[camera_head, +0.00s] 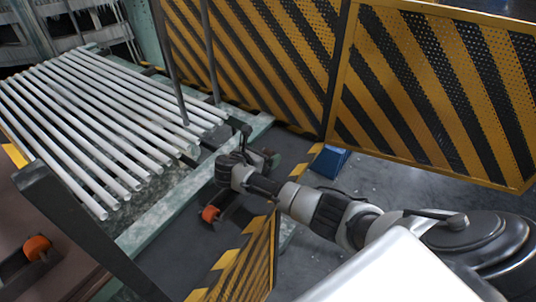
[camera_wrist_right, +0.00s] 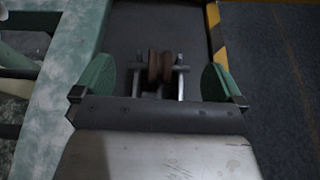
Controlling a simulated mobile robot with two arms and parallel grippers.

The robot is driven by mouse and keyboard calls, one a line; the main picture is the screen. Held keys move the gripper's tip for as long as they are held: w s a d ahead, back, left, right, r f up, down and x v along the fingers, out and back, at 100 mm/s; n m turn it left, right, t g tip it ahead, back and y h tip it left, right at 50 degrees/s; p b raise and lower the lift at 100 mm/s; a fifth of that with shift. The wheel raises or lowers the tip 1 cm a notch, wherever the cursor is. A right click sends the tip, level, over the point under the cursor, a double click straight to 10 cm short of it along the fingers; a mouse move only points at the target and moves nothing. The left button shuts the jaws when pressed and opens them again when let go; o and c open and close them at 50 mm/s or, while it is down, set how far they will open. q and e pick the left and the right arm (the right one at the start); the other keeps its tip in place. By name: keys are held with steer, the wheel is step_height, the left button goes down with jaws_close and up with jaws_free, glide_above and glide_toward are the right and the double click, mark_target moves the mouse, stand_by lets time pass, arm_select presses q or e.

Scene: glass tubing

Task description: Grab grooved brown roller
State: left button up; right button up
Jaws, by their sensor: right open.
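The grooved brown roller (camera_wrist_right: 160,67) shows in the right wrist view, upright on a small metal bracket with two prongs. A groove runs round its middle. My right gripper (camera_wrist_right: 157,80) is open, with one green finger pad to each side of the roller and a gap on both sides. In the head view my right gripper (camera_head: 248,158) is low over the dark platform beside the rack. An orange-brown roller (camera_head: 210,214) stands near it there; I cannot tell if it is the same one. My left gripper is not in view.
Several long glass tubes (camera_head: 85,120) lie on the rack at the left. Another orange roller (camera_head: 37,247) sits at the lower left. A striped yellow-black barrier (camera_head: 425,90) stands behind, with a lower striped panel (camera_head: 250,265) in front. A dark post (camera_head: 85,235) rises at the left.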

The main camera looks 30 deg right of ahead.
mark_target(268, 150)
steer(key=x, duration=0.4)
steer(key=shift+d, duration=0.1)
steer(key=c, duration=0.8)
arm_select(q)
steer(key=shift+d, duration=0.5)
arm_select(e)
steer(key=shift+o, duration=0.2)
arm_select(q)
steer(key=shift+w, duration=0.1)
